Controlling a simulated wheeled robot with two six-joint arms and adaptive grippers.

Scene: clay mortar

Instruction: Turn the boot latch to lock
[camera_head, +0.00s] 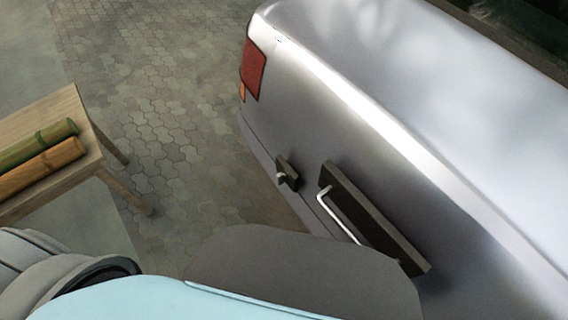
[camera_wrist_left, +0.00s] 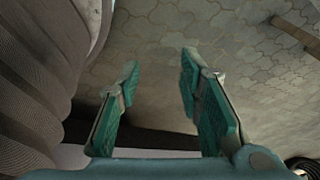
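The car's silver boot (camera_head: 420,60) fills the right of the head view. A small dark latch (camera_head: 288,173) with a pale knob sits on its rear face. Beside the latch, to its right, is a long dark plate (camera_head: 385,225) with a light bar handle (camera_head: 340,212). My left gripper (camera_wrist_left: 160,82) shows only in the left wrist view. Its teal fingers are apart with nothing between them, and paving lies behind them. The latch cannot be made out in that view. My right gripper is in neither view.
A wooden table (camera_head: 88,125) at the left carries a green bamboo piece (camera_head: 40,142) and an orange-brown one (camera_head: 40,166). Open paving (camera_head: 170,110) lies between table and car. A red tail light (camera_head: 254,70) is on the car's corner.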

